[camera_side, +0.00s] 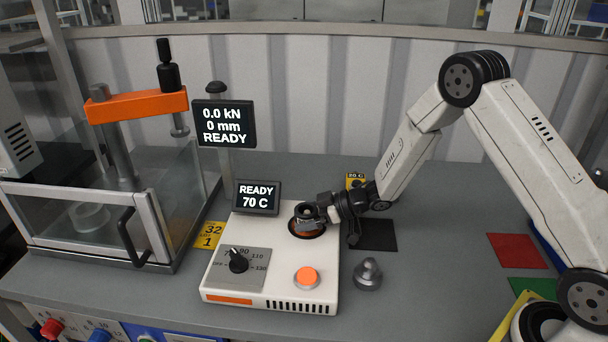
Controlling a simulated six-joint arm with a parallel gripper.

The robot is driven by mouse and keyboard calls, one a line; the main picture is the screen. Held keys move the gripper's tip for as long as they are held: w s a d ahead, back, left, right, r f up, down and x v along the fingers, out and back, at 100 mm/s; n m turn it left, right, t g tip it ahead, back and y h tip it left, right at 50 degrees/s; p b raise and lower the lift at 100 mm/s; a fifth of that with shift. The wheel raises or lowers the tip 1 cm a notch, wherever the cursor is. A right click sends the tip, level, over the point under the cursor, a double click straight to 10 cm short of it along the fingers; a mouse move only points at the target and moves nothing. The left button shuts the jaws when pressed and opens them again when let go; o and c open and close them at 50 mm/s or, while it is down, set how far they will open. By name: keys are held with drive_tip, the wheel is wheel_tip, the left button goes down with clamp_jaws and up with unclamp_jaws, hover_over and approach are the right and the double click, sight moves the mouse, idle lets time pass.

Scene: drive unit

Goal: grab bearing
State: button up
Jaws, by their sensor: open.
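My gripper (312,213) reaches in from the right, low over the round orange-brown heating spot (305,234) of the white heater unit (220,270). A small grey ring-shaped part (304,210), which looks like the bearing, shows at the fingertips above that spot. The fingers partly cover it, and I cannot tell whether they touch it. My jaws are open. The heater's display (257,197) reads READY, 70 C.
A grey metal cone-shaped part (368,273) stands right of the heater. A black mat (376,235) lies behind it. The press with an orange arm (135,107) and glass guard stands at left. Red (517,251) and green (533,287) mats lie at right.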

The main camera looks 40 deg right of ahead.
drive_tip(key=c, duration=1.3)
drive_tip(key=shift+r, duration=0.15)
drive_tip(key=shift+r, duration=0.75)
drive_tip(key=shift+s+d+r, duration=0.2)
drive_tip(key=shift+s+r, duration=1.65)
drive_tip(key=shift+s, duration=0.45)
drive_tip(key=shift+s+d+r, duration=0.15)
drive_tip(key=shift+s+r, duration=1.75)
drive_tip(key=shift+s, duration=0.45)
drive_tip(key=shift+s+d+r, duration=0.2)
drive_tip(key=shift+s+r, duration=1.65)
drive_tip(key=shift+s, duration=0.45)
